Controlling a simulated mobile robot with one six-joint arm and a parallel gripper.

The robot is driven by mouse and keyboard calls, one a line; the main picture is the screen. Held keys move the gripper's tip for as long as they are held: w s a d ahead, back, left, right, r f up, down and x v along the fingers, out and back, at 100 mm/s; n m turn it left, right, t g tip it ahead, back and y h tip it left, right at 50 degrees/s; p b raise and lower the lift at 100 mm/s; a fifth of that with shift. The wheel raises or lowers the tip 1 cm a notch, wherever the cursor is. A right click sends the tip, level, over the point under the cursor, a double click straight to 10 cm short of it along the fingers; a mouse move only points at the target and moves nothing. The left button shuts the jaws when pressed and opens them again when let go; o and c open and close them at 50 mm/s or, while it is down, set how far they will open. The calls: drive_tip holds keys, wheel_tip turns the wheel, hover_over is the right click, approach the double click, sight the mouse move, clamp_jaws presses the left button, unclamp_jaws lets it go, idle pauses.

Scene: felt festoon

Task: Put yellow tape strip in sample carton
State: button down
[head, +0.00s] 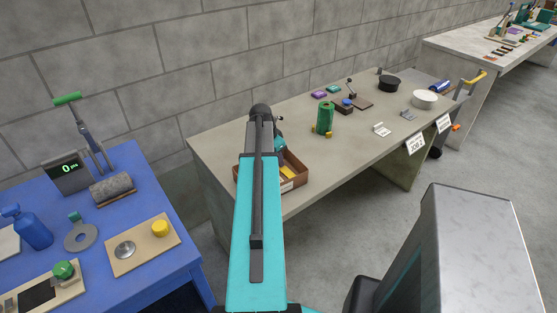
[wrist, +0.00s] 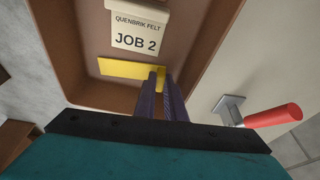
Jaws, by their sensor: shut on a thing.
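The sample carton (head: 303,180) is an open brown box near the left front of the grey bench, partly hidden by my arm in the head view. The wrist view shows its inner wall (wrist: 87,45). The yellow tape strip (wrist: 118,68) is flat and narrow, and appears within the carton's walls; part of it shows in the head view (head: 289,172). My gripper (wrist: 160,75) has its dark purple fingers shut on the strip right of its middle. Whether the strip touches the carton floor cannot be told.
A "QUENBRIK FELT JOB 2" label (wrist: 137,30) stands just beyond the strip. A red-handled tool (wrist: 270,117) lies right of the carton. A green cylinder (head: 325,117) and two round dishes stand farther along the bench. A blue table (head: 150,202) is at left.

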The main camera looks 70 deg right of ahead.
drive_tip(key=shift+f, duration=0.15)
drive_tip(key=c, duration=2.1)
unclamp_jaws()
drive_tip(key=b+v, duration=0.2)
drive_tip(key=v, duration=1)
drive_tip(key=shift+s, duration=0.15)
